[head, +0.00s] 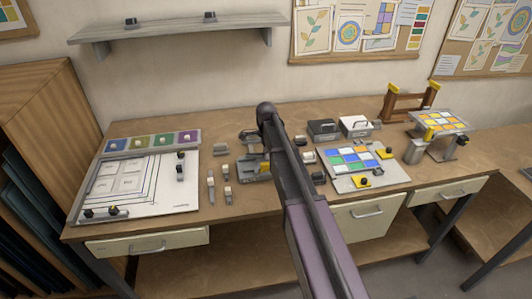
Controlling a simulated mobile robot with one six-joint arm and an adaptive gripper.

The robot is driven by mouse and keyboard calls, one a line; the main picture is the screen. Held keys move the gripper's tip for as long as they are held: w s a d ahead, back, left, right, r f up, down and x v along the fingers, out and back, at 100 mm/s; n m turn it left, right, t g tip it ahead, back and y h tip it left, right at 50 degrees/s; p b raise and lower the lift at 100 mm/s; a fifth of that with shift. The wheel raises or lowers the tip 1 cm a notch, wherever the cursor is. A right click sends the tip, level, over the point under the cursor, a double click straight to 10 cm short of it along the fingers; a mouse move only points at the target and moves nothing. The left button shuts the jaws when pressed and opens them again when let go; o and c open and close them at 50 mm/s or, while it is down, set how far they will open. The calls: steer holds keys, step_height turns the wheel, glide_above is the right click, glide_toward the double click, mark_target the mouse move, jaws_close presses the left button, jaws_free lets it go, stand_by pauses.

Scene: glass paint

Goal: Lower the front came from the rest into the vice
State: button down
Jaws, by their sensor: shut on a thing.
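My arm reaches up from the bottom edge and crosses the bench's middle. It covers what lies behind it, and my gripper is hidden there. I cannot make out the front came or whether it touches the vice.
Small grey tools (227,191) stand left of the vice. A white drawing board (135,190) lies at the left, a coloured glass panel (352,159) at the right. Dark and white boxes (323,130) stand behind the panel. A wooden rack (408,103) is at the back right.

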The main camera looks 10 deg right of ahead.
steer(key=shift+f+b, duration=1.05)
stand_by(1.6)
steer(key=shift+f+b, duration=0.65)
steer(key=shift+f, duration=0.05)
steer(key=c, duration=0.5)
jaws_free()
steer(key=shift+r, duration=0.1)
steer(key=shift+r, duration=0.1)
steer(key=shift+r+p, duration=3.4)
steer(key=shift+p, duration=0.15)
